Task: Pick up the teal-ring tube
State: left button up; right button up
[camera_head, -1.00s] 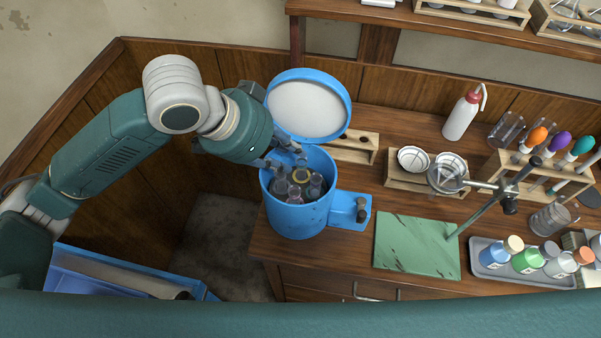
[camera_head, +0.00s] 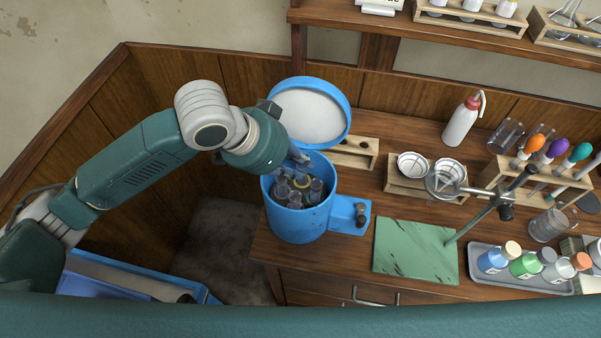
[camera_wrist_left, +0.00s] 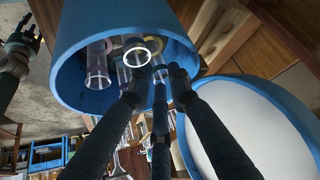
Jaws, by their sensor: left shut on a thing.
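My left gripper (camera_head: 302,162) reaches down into the open mouth of a blue drum-shaped vessel (camera_head: 298,222). Several clear tubes with dark tops (camera_head: 316,190) stand inside around a yellowish hub (camera_head: 302,181). In the left wrist view the gripper's dark fingers (camera_wrist_left: 155,76) close in at the vessel's mouth, shut on a tube there, mostly hidden by the fingers. Clear tubes (camera_wrist_left: 98,66) and a pale ring (camera_wrist_left: 138,57) show beside the fingertips. I cannot make out a teal ring. A dark hand, seemingly my right gripper (camera_wrist_left: 20,48), shows at the left edge; its jaws are unclear.
The vessel's round lid (camera_head: 312,112) stands open behind it. A wooden rack (camera_head: 355,152), funnels (camera_head: 412,165), a clamp stand (camera_head: 490,212), a green mat (camera_head: 415,248) and a tray of bottles (camera_head: 480,272) lie to the right.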

pick_arm(q)
notch_tip(320, 180, up, 20)
jog(key=b, duration=0.1)
jog(key=shift+b, duration=0.4)
pick_arm(e)
jog(key=shift+w+a+f, duration=0.1)
jog(key=shift+w+f, duration=0.15)
jog(key=shift+f, duration=0.2)
jog(key=shift+w+a+f, duration=0.1)
jog(key=shift+w+f, duration=0.1)
jog(key=shift+f, duration=0.25)
pick_arm(q)
jog(key=shift+r, duration=0.1)
pick_arm(e)
jog(key=shift+d+r, duration=0.1)
jog(key=shift+r, duration=0.05)
pick_arm(q)
notch_tip(320, 180, up, 11)
jog(key=p, duration=1.2)
jog(key=shift+c, duration=0.2)
notch_tip(320, 180, up, 5)
jog(key=shift+f+p, duration=0.1)
jog(key=shift+p, duration=0.25)
pick_arm(e)
notch_tip(320, 180, up, 12)
jog(key=shift+a+r, duration=0.2)
pick_arm(q)
jog(key=shift+f, duration=0.1)
